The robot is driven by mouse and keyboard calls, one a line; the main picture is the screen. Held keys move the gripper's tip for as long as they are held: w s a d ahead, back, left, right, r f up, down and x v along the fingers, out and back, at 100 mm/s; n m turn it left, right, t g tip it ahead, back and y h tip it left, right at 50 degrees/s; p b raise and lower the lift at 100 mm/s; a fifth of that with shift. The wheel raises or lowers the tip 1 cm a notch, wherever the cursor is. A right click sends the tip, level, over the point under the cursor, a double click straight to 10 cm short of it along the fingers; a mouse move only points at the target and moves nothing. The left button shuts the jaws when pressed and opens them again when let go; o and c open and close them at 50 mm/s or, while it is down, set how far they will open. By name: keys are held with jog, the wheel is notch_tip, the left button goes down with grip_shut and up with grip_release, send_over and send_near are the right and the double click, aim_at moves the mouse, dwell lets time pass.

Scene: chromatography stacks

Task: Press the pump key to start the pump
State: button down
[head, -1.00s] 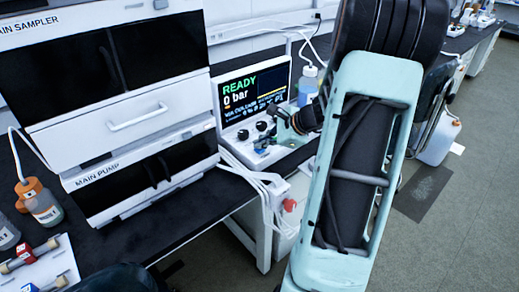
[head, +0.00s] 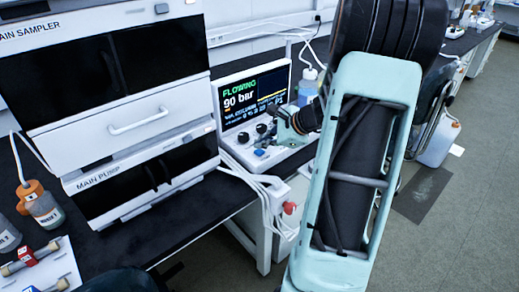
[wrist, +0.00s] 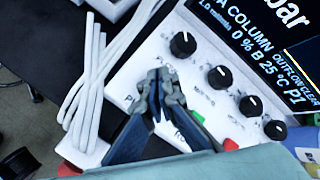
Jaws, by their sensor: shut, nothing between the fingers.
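The control panel (wrist: 120,80) has a white sloped face with black knobs. Its display (head: 255,95) reads "FLOWING" in green and "90 bar". My gripper (head: 262,151) is at the panel face, just below the knobs; in the wrist view my gripper (wrist: 160,94) has its fingertips together, with nothing held. The tips are over the left part of the key row, beside lettering that is partly covered. The pump key is hidden under or behind the fingers, so I cannot tell whether they touch it. A green key (wrist: 197,115) and a red key (wrist: 230,144) show to the right.
The main pump (head: 145,180) and main sampler (head: 110,75) are stacked left of the panel. White cables (wrist: 90,85) run along the panel's left side. A bottle of blue liquid (head: 307,88) stands behind it. Orange-capped bottles stand at the far left.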

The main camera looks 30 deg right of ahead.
aim_at(261, 152)
jog(key=shift+r, duration=0.25)
notch_tip(261, 152, up, 5)
jog(key=p, duration=0.3)
jog(key=shift+p, duration=0.4)
jog(key=shift+f, duration=0.1)
dwell(0.5)
